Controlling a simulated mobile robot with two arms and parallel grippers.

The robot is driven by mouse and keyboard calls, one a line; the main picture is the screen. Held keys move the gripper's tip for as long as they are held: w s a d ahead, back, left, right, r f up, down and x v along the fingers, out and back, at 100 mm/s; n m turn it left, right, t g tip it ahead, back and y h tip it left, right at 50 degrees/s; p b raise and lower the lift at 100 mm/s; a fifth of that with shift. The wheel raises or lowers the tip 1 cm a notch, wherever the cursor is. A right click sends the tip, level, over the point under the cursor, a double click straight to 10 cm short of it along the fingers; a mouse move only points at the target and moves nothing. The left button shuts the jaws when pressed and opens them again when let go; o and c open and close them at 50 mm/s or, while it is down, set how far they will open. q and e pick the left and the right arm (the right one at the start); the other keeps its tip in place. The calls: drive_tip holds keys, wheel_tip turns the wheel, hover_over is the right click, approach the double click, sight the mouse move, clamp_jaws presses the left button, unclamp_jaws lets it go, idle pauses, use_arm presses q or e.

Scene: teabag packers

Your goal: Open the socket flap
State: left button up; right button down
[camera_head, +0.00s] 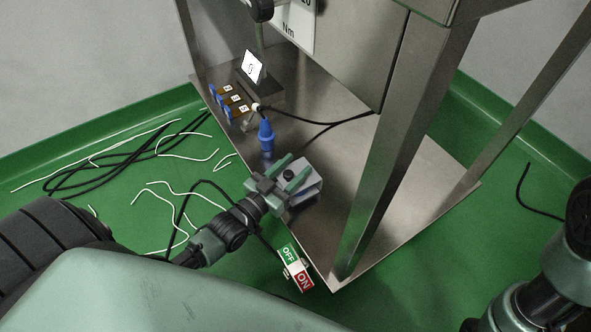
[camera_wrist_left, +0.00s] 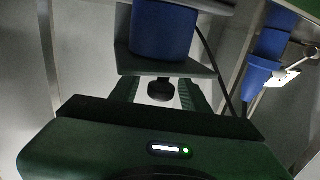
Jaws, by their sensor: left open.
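A light grey socket box (camera_head: 309,190) stands at the near left edge of the metal base plate. A small dark round knob (camera_wrist_left: 161,89) shows below a grey ledge with a blue part (camera_wrist_left: 163,30) above it in the left wrist view. I cannot tell for sure which piece is the flap. My left gripper (camera_head: 290,172) is at the box, its two green fingers spread. In the wrist view the fingers (camera_wrist_left: 158,94) lie either side of the knob; contact cannot be told. My right arm shows at the right edge, its gripper out of view.
A blue plug (camera_head: 266,135) stands just behind the box. An OFF/ON switch sign (camera_head: 297,268) is at the front. A slanted metal leg (camera_head: 400,150) rises on the right. Loose cables (camera_head: 110,160) lie on the green floor.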

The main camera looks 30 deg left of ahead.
use_arm(q)
drive_tip(key=shift+w, duration=0.3)
clamp_jaws()
drive_tip(key=shift+d, duration=0.1)
idle(1.2)
